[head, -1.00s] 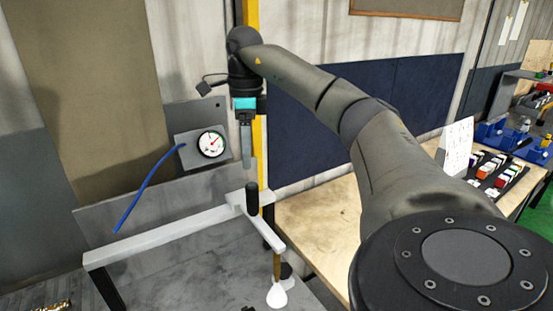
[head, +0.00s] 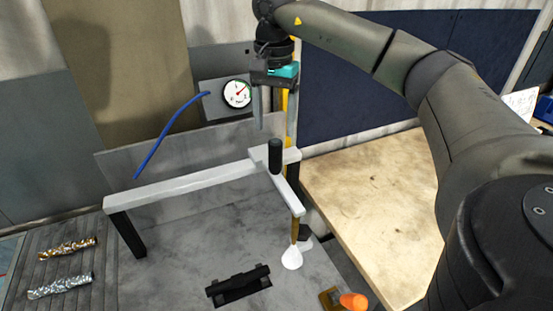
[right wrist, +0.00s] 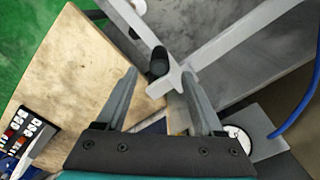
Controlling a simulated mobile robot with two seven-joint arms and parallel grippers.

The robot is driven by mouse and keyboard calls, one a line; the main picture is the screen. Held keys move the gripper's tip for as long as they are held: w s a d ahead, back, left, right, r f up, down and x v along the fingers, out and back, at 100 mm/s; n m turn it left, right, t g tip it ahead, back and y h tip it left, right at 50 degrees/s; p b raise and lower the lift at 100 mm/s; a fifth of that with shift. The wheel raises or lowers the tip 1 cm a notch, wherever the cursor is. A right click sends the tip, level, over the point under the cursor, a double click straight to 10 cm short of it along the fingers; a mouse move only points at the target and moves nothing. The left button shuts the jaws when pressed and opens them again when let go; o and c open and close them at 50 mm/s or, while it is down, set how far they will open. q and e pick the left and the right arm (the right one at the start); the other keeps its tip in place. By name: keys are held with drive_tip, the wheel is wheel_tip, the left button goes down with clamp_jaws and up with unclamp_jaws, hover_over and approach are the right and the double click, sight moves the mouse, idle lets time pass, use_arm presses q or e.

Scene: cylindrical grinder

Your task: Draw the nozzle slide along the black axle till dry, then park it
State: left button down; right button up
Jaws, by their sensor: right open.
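The nozzle slide (head: 262,154) is a light grey crosspiece with an upright black knob (head: 275,156), at the right end of a long light rail (head: 185,183). Its brown nozzle (head: 294,231) hangs from the front arm above a white cone shape (head: 292,258). The black axle (head: 238,284) lies low over a dark slot in the grey bed. My right gripper (head: 273,130) is open and empty, pointing down just above the knob. In the right wrist view the knob (right wrist: 158,62) shows between and slightly beyond the fingertips. My left gripper is not in view.
A dial gauge (head: 237,93) with a blue hose (head: 165,140) is behind the rail. A yellow post stands behind my gripper. A wooden table (head: 365,205) is at right. An orange-knobbed part (head: 353,301) is at the front edge. Swarf piles (head: 66,248) lie at left.

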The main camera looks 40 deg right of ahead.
sight(275, 161)
wheel_tip(275, 161, down, 11)
drive_tip(key=shift+r+p, duration=0.15)
drive_tip(key=shift+p, duration=0.35)
clamp_jaws()
idle(0.4)
idle(0.8)
